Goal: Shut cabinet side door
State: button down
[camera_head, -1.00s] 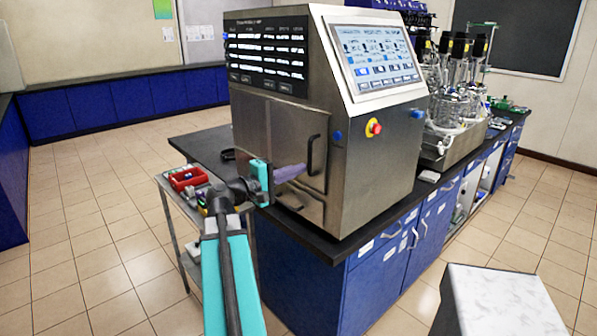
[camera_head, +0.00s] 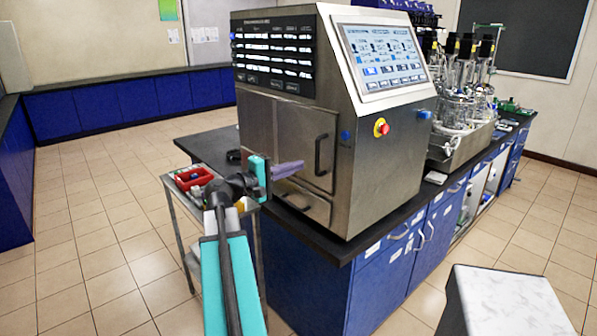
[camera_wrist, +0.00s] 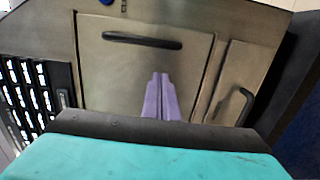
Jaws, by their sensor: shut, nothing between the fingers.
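The steel cabinet (camera_head: 372,175) stands on the dark bench top. Its side door (camera_head: 300,133) is a flat steel panel with a black bar handle (camera_head: 321,155); the same door (camera_wrist: 105,70) and handle (camera_wrist: 142,41) show in the wrist view. The door looks level or nearly level with the cabinet side; I cannot tell whether it is fully shut. My gripper (camera_head: 302,164) is shut and empty, its purple fingers pointing at the door left of the handle in the head view. In the wrist view my gripper (camera_wrist: 160,76) overlaps the door panel below the handle; contact is unclear.
A smaller steel panel (camera_wrist: 232,75) with its own black handle is beside the door. A cart (camera_head: 176,204) with a red bin (camera_head: 193,178) stands left of the bench. Glass vessels (camera_head: 462,100) stand behind the cabinet. The tiled floor at left is clear.

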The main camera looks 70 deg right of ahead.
jog(key=b+v, duration=0.2)
jog(key=v, duration=0.8)
jog(key=shift+w, duration=0.25)
